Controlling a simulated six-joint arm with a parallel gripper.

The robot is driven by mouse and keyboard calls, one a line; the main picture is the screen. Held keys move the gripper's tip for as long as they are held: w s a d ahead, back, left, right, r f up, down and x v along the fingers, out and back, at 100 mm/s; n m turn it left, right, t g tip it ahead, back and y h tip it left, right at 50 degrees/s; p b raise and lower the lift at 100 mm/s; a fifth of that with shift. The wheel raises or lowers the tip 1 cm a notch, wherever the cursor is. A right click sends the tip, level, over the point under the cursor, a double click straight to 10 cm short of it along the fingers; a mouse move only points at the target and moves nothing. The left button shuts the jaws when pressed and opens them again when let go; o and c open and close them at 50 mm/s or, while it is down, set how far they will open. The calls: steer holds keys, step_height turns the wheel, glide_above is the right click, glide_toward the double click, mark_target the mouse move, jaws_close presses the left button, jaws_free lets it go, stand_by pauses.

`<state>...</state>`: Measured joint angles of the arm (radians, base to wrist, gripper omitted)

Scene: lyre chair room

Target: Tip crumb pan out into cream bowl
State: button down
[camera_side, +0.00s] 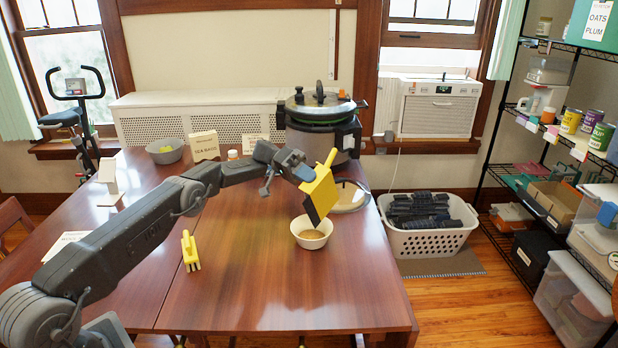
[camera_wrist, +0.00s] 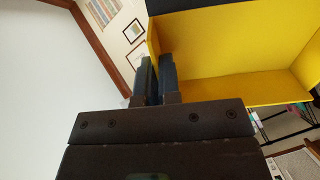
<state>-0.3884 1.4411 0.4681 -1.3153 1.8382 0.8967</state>
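The crumb pan (camera_side: 321,195) is yellow with a dark edge. It is held in the air, steeply tilted, with its dark edge down over the cream bowl (camera_side: 312,233). The bowl stands upright on the table with tan crumbs in its bottom. My gripper (camera_side: 302,172) is shut on the pan's left side. In the wrist view the fingers of my gripper (camera_wrist: 157,82) pinch the wall of the yellow pan (camera_wrist: 235,55), and the part of its inside that shows looks bare.
The wooden table (camera_side: 260,290) is clear in front of the bowl. A large pressure cooker (camera_side: 320,125) stands behind, with a round lid or plate (camera_side: 350,197) near the bowl. A grey bowl (camera_side: 166,151) and cards are at the back left.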

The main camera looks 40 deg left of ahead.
steer(key=shift+a, duration=0.25)
stand_by(0.4)
stand_by(0.8)
steer(key=shift+w+d+r, duration=0.1)
steer(key=shift+d, duration=0.15)
steer(key=d+y, duration=0.3)
steer(key=d, duration=0.1)
steer(key=shift+d+f, duration=0.1)
steer(key=shift+f, duration=0.15)
steer(key=d+y, duration=0.1)
steer(key=d, duration=0.1)
steer(key=d+f+y, duration=0.1)
steer(key=y, duration=0.1)
steer(key=shift+w+d, duration=0.1)
steer(key=shift+d, duration=0.25)
